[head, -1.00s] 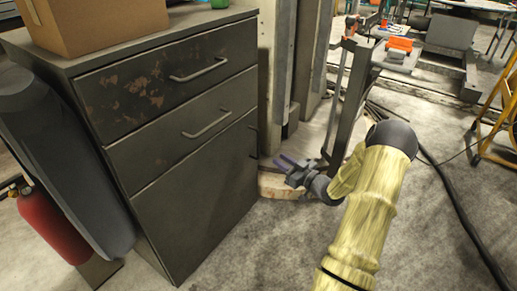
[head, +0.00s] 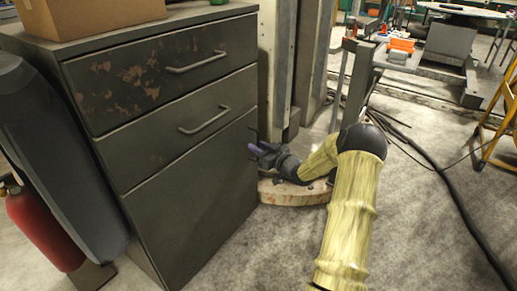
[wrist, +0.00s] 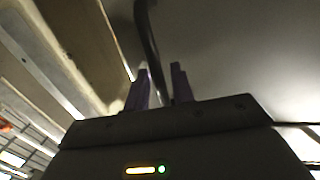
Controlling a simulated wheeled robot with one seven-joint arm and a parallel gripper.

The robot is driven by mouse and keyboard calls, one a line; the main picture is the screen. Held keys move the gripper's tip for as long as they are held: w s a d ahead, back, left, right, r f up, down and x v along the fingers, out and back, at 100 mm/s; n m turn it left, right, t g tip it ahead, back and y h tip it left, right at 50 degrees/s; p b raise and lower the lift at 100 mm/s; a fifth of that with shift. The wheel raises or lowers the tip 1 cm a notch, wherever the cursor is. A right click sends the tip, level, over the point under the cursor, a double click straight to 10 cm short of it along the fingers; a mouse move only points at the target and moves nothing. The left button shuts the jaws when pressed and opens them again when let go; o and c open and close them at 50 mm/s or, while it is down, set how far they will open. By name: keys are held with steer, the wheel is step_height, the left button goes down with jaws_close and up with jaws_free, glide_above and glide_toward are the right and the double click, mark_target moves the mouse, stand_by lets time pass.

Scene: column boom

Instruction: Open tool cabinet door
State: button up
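The dark grey tool cabinet (head: 150,130) stands left of centre in the head view, its lower door (head: 195,195) shut. A thin vertical door handle (head: 254,133) sits at the door's upper right edge. It shows in the wrist view as a dark curved bar (wrist: 148,40). My gripper (head: 255,150) is at the door's right edge, close to the handle. In the wrist view my gripper (wrist: 160,82) has its purple fingers apart, with the bar running between them in the picture. I cannot tell whether either finger touches it.
Two drawers with bar handles (head: 205,120) are above the door. A cardboard box (head: 90,15) is on top. A red extinguisher (head: 42,225) stands left. A round wooden piece (head: 293,193) lies below my gripper. Floor in front is clear; a black cable (head: 445,190) runs at right.

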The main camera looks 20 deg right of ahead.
steer(key=shift+c, duration=0.2)
jaws_close()
